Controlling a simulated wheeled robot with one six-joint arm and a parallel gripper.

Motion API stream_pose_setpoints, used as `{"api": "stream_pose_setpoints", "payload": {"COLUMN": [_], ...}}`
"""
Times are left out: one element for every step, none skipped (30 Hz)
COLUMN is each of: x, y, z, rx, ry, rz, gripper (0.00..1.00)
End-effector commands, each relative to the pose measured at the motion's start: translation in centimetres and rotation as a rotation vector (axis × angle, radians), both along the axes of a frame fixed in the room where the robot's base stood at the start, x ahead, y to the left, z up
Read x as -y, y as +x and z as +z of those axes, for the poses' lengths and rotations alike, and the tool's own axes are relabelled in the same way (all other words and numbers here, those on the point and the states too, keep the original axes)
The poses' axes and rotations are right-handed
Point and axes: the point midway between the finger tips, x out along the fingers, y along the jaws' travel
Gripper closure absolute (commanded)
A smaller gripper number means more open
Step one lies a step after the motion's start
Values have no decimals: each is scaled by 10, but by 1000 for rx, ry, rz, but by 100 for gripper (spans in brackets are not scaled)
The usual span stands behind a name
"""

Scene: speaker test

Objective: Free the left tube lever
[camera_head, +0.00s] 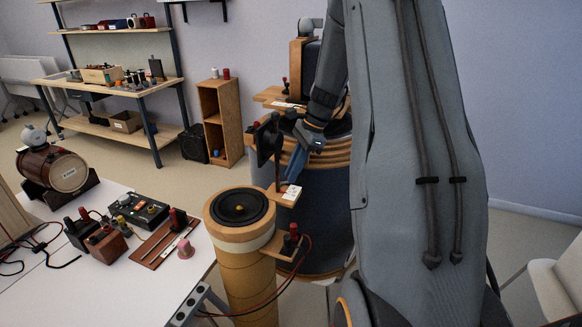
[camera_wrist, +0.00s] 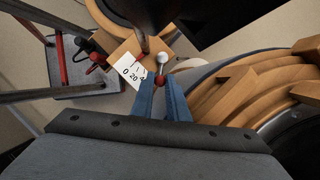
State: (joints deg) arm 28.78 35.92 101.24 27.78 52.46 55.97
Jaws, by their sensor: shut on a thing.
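The left tube (camera_head: 250,270) is a tan wooden column with a black speaker cone (camera_head: 240,206) on top. A small wooden ledge beside it carries a white scale card (camera_head: 290,193), whose marks show in the wrist view (camera_wrist: 128,70). The lever (camera_wrist: 163,61) is a thin rod with a white ball end and a red part near my fingertips. My gripper (camera_wrist: 161,84) has blue fingers, shut on the lever at the red part. In the head view my gripper (camera_head: 290,184) is just above the card, and the lever is mostly hidden there.
A large blue drum with wooden rings (camera_head: 310,225) stands close behind my gripper. A dark square plate (camera_head: 268,141) is near my wrist. A lower wooden ledge (camera_head: 284,246) carries red and black terminals with cables. A white table (camera_head: 130,285) with devices is at left.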

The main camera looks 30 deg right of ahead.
Motion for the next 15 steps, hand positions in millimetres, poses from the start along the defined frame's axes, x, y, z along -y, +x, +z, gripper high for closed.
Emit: {"api": "stream_pose_setpoints", "payload": {"x": [0, 0, 0, -1, -1, -2, -2, -2, -3, -3, -3, -4, -4, -4, -4], "y": [-3, -4, -5, -6, -7, -8, -9, -9, -10, -11, -11, -12, -12, -12, -13], "z": [3, 3, 3, 3, 3, 3, 2, 2, 2, 2, 2, 2, 2, 2, 2], "rx": [1, 1, 2, 1, 2, 1, 1, 2, 2, 2, 3, 3, 3, 2, 3], "ry": [-1, -1, -2, -1, -2, -2, -1, -2, -2, -2, -2, -1, -2, -2, -2], "rz": [-41, -64, -95, -116, -137, -163, -182, -199, -220, -235, -249, -265, -275, -286, -298], "gripper": [100, 100, 100, 100, 100, 100, 100, 100, 100, 100, 100, 100, 100, 100, 100]}}
